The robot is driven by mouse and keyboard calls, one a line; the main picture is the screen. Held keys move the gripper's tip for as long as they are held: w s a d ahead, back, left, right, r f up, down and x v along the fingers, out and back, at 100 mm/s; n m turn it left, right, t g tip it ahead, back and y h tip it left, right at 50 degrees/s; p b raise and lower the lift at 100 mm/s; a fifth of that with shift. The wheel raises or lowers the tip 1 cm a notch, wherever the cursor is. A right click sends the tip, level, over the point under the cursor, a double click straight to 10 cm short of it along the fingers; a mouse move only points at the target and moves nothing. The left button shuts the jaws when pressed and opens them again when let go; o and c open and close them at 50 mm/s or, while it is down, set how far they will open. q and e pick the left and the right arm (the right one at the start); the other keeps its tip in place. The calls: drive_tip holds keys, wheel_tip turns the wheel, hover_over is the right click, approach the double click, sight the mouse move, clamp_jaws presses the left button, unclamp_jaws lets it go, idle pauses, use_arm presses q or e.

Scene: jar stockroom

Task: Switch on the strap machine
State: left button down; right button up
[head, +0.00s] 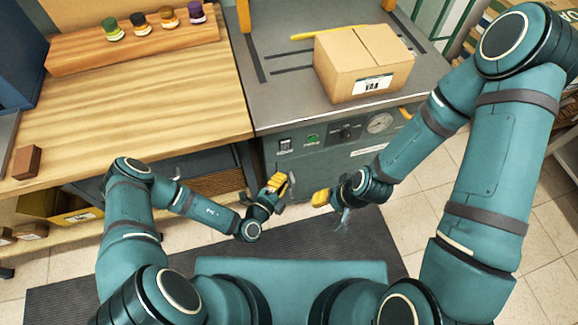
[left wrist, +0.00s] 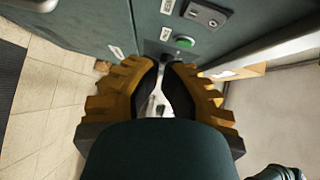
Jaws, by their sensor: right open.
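The strap machine (head: 268,68) is a grey-topped, dark green bench unit with a front control panel. Its panel holds a dark rocker switch (head: 284,146), a green button (head: 312,139), a dark knob and a round gauge (head: 380,122). In the left wrist view the green button (left wrist: 184,42) is just beyond the fingertips, with the switch plate (left wrist: 207,15) above right. My left gripper (head: 284,180) is in front of and below the panel, apparently shut and empty. My right gripper (head: 326,205) is open and empty, beside it on the right.
A cardboard box (head: 350,62) sits on the machine top, with a yellow strip behind it. The wooden bench (head: 150,105) at left carries a rack (head: 135,46) of several jars and a brown block (head: 27,162). A dark mat (head: 70,300) lies on the tiled floor.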

use_arm(q)
drive_tip(key=shift+f+v, duration=0.2)
drive_tip(key=shift+v, duration=0.9)
drive_tip(key=shift+f+v, duration=0.2)
drive_tip(key=shift+v, duration=0.9)
drive_tip(key=shift+d, duration=0.1)
drive_tip(key=s+d+r+m+g+h, duration=0.7)
drive_tip(key=s+m+g+h, duration=0.4)
drive_tip(key=m, duration=0.6)
drive_tip(key=s+a+m+g+y, duration=0.4)
drive_tip(key=s+m+g+y, duration=0.35)
drive_tip(key=m, duration=0.65)
drive_tip(key=w+a+r+m+t+y, duration=0.2)
drive_tip(key=w+m, duration=0.3)
drive_tip(key=m, duration=0.3)
drive_tip(key=w+a+r+m+t+y, duration=0.1)
drive_tip(key=w+a+m+t+y, duration=0.2)
drive_tip(key=m, duration=0.6)
drive_tip(key=w+a+y, duration=0.2)
drive_tip(key=w, duration=0.1)
drive_tip(key=shift+a+r, duration=0.2)
drive_tip(key=shift+r, duration=0.2)
